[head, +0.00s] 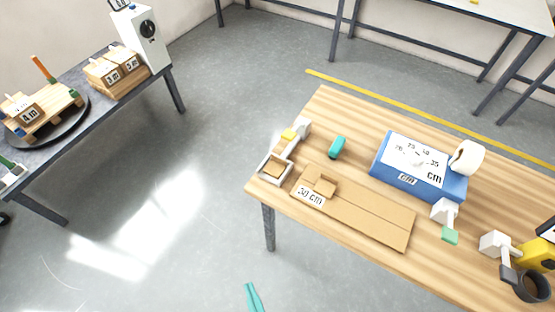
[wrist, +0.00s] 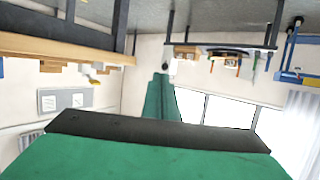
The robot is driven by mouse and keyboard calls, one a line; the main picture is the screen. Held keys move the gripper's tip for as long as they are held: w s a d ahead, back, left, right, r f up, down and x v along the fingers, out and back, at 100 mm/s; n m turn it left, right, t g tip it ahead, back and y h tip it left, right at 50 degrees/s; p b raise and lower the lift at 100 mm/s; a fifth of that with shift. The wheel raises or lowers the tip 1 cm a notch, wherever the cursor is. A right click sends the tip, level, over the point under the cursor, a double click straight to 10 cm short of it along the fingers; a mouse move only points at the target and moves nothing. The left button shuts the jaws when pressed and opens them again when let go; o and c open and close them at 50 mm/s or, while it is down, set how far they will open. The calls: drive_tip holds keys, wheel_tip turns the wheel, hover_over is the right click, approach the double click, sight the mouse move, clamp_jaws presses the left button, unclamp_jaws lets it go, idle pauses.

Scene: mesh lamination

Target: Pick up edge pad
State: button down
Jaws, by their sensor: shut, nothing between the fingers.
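No label names the edge pad, so I cannot tell for sure which piece it is. Small brown cardboard pieces (head: 320,185) lie on the left end of a long flat cardboard sheet (head: 370,215) marked "30 cm". Another small brown piece (head: 273,171) lies in a white tray (head: 262,172) at the table's left corner. My gripper (head: 251,291) shows as teal fingers at the bottom edge of the head view, left of the wooden table and over the floor. It is shut and empty, apart from all these pieces. Green fingers also fill the lower wrist view (wrist: 150,150).
The wooden table (head: 340,108) also bears a teal object (head: 337,147), a blue box (head: 415,180) with a white roll (head: 467,157), and white-and-green tools (head: 446,212) at right. A grey table (head: 60,150) with wooden stacks stands left. The floor between is clear.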

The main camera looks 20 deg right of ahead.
drive_tip(key=w+f+g, duration=0.2)
drive_tip(key=w+f, duration=0.3)
drive_tip(key=w, duration=0.3)
drive_tip(key=m+g+h, duration=0.6)
drive_tip(key=m+h, duration=0.3)
drive_tip(key=m, duration=0.2)
approach(272, 171)
drive_tip(key=s+a+f, duration=0.2)
drive_tip(key=w+d, duration=0.2)
drive_tip(key=d, duration=0.1)
drive_tip(key=w+d, duration=0.4)
drive_tip(key=d, duration=0.1)
drive_tip(key=shift+w+d+f, duration=0.3)
drive_tip(key=shift+w+f, duration=0.05)
drive_tip(key=shift+f, duration=0.5)
